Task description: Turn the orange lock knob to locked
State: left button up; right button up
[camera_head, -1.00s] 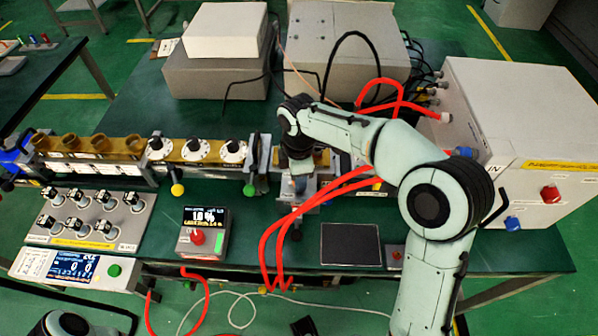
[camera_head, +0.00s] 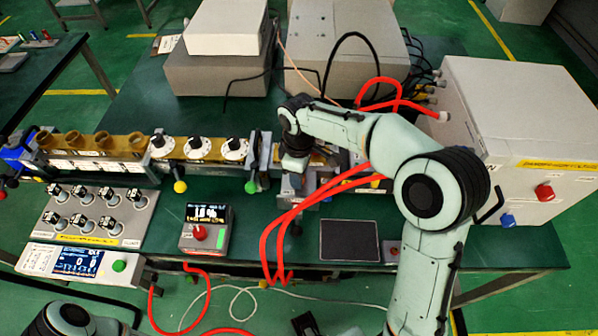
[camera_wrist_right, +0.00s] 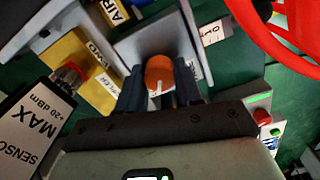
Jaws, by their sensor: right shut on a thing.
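The orange lock knob (camera_wrist_right: 159,68) shows in the right wrist view as a round orange end with a white mark on it. My right gripper (camera_wrist_right: 160,84) has one finger on each side of the knob and is shut on it. In the head view my right gripper (camera_head: 294,164) points down at the bench fixture, and its wrist hides the knob there. Only part of my left arm shows at the bottom left of the head view; its gripper is out of the picture.
Red hoses (camera_head: 268,240) loop just right of and below my right gripper. A control box with a red knob (camera_head: 199,232) stands at front centre. A black pad (camera_head: 350,241) lies right of the hoses. A large white cabinet (camera_head: 520,110) stands at the right.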

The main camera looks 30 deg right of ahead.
jog(key=shift+r, duration=0.1)
jog(key=o, duration=1)
pick_arm(q)
jog(key=r+p, duration=0.1)
jog(key=w+r+p, duration=0.1)
jog(key=shift+r, duration=0.3)
pick_arm(e)
notch_tip(320, 180, up, 13)
jog(key=shift+r, duration=0.2)
